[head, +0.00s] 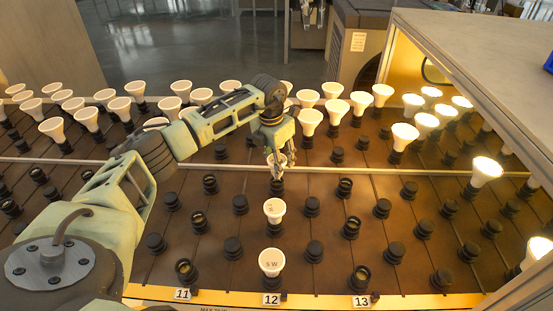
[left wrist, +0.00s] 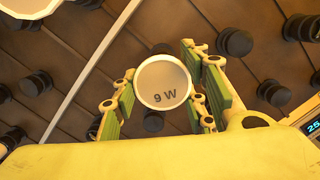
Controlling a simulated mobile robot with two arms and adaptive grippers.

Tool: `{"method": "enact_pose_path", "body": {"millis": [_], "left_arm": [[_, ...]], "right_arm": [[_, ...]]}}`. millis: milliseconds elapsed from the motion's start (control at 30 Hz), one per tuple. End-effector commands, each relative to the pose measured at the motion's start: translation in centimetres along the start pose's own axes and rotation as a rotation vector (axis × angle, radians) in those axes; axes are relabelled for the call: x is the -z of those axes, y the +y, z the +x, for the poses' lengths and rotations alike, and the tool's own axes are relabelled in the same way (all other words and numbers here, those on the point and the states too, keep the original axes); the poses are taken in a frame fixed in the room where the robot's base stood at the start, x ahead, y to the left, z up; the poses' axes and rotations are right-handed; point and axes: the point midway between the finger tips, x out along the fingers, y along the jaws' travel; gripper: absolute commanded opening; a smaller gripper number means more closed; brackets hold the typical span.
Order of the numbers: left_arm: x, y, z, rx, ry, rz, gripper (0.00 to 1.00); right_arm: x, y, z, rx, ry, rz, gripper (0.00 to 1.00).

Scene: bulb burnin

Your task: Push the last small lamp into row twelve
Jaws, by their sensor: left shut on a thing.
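My left gripper (head: 277,150) points down and is shut on a small white lamp (head: 281,159) in the third place back along row twelve. In the left wrist view the lamp's face (left wrist: 163,82) reads 9 W, with green-padded fingers on both sides. A black base or socket (head: 277,186) shows right under the lamp; I cannot tell whether the lamp is seated in it. My right gripper is out of view.
Empty black sockets, some capped, fill rows eleven (head: 182,294) and thirteen (head: 361,302). Several white lamps (head: 310,119) stand beyond a pale rail (head: 330,170). Lit lamps (head: 485,170) stand at the right, by a slanted cover (head: 490,60).

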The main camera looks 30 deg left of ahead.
Motion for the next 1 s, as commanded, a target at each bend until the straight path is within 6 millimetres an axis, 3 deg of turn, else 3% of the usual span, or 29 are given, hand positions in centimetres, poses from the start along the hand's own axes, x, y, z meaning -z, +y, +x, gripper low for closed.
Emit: {"method": "enact_pose_path", "body": {"millis": [967, 1000], "left_arm": [[0.4, 0.0, 3.1, 0.0, 0.001, 0.0, 0.14], [0.3, 0.0, 2.9, 0.0, 0.0, 0.0, 0.44]], "right_arm": [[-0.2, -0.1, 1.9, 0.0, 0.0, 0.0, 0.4], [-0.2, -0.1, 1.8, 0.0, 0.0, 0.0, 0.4]]}}
